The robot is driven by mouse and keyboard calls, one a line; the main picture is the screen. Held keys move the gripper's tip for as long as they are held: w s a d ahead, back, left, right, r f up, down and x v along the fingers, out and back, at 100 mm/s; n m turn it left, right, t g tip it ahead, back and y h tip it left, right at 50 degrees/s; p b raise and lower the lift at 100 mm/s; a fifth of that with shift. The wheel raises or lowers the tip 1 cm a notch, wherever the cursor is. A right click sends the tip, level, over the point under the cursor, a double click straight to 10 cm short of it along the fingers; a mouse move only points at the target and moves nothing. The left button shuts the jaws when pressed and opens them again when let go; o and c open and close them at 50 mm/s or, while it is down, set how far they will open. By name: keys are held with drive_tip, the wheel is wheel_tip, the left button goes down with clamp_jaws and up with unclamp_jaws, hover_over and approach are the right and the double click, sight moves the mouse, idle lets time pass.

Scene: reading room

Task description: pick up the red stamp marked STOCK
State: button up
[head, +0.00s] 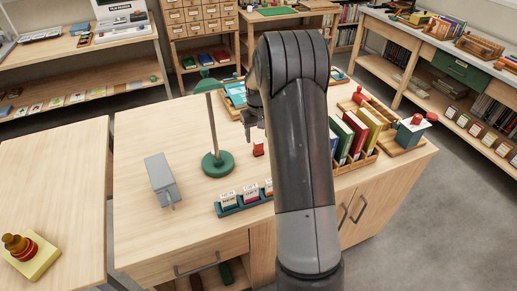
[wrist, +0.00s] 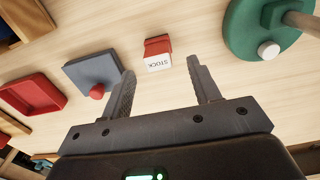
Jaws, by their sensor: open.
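The red stamp (wrist: 158,44) with a white label reading STOCK is on the wooden table top in the wrist view. It appears just beyond my fingertips and lies between their lines, with no finger touching it. My gripper (wrist: 160,68) is open and empty. In the head view a small red block, which looks like the same stamp (head: 258,147), stands right of the green lamp base, below my gripper (head: 250,125). My arm covers part of the table beside it.
The green lamp (head: 217,163) stands close left of the stamp. A dark grey pad (wrist: 92,70) with a red knob and a red tray (wrist: 33,93) lie on its other side. A rack of labelled items (head: 243,201) is at the front; upright books (head: 350,138) are to the right.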

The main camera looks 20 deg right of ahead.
sight(259, 141)
wheel_tip(259, 141, down, 5)
drive_tip(key=shift+d+r, duration=0.1)
drive_tip(key=shift+d, duration=0.05)
drive_tip(key=shift+c, duration=0.3)
drive_tip(key=c, duration=1)
drive_tip(key=shift+r, duration=0.1)
